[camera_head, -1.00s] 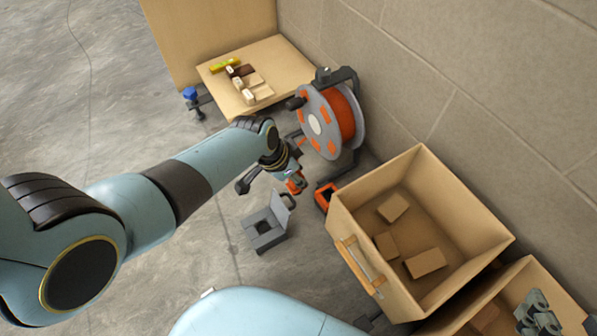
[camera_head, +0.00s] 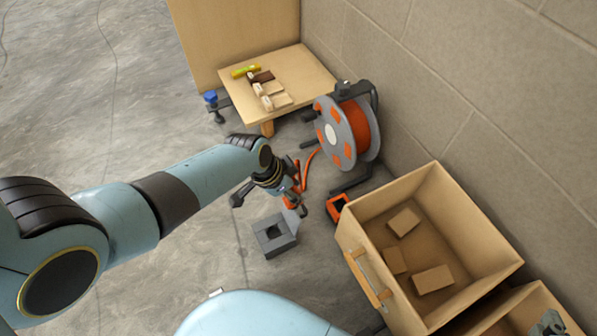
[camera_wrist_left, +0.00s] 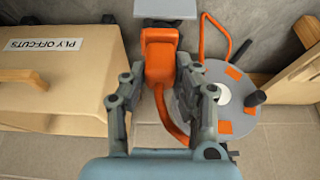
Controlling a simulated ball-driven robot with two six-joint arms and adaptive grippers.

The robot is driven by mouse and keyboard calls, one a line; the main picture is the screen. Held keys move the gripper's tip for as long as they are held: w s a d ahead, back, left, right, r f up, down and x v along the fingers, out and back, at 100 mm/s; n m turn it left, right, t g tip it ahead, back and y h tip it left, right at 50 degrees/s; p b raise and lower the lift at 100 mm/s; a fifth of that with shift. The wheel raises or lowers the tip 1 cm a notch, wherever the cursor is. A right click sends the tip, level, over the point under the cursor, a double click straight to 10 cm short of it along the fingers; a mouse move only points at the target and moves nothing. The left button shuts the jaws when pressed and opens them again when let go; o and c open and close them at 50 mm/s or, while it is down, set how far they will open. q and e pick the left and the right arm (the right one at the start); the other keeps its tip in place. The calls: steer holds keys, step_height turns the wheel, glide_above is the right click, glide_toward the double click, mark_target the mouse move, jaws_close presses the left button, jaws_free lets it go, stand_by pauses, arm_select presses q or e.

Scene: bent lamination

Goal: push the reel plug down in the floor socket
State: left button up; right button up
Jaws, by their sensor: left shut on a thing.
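My left gripper (camera_head: 296,203) is shut on the orange reel plug, seen between its fingers in the left wrist view (camera_wrist_left: 160,58). An orange cable runs from the plug toward the cable reel (camera_head: 342,132), which also shows in the wrist view (camera_wrist_left: 222,98). The grey floor socket (camera_head: 272,240) stands on the concrete with its dark square opening facing up. The gripper is above and just right of it, near its raised lid, which is partly hidden. A grey plate (camera_wrist_left: 165,8) shows beyond the plug in the wrist view. I cannot tell whether plug and socket touch. My right gripper is out of view.
A plywood crate (camera_head: 350,232) with several off-cuts stands right of the socket. An orange-and-black item (camera_head: 337,206) lies between crate and reel. A low wooden table (camera_head: 300,70) with small blocks is behind. The block wall bounds the right; floor left of the socket is clear.

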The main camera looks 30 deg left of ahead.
arm_select(q)
steer(key=s+a+p, duration=0.1)
steer(key=s+a, duration=0.3)
steer(key=s, duration=0.1)
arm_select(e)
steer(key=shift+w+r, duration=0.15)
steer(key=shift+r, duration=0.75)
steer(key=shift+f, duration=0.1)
arm_select(q)
step_height(320, 180, down, 9)
steer(key=b, duration=0.7)
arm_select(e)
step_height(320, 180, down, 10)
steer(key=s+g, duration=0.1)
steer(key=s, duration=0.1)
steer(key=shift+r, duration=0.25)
arm_select(q)
steer(key=shift+f, duration=0.1)
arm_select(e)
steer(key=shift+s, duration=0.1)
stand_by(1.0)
arm_select(q)
steer(key=shift+f+b, duration=1.3)
steer(key=shift+b, duration=0.1)
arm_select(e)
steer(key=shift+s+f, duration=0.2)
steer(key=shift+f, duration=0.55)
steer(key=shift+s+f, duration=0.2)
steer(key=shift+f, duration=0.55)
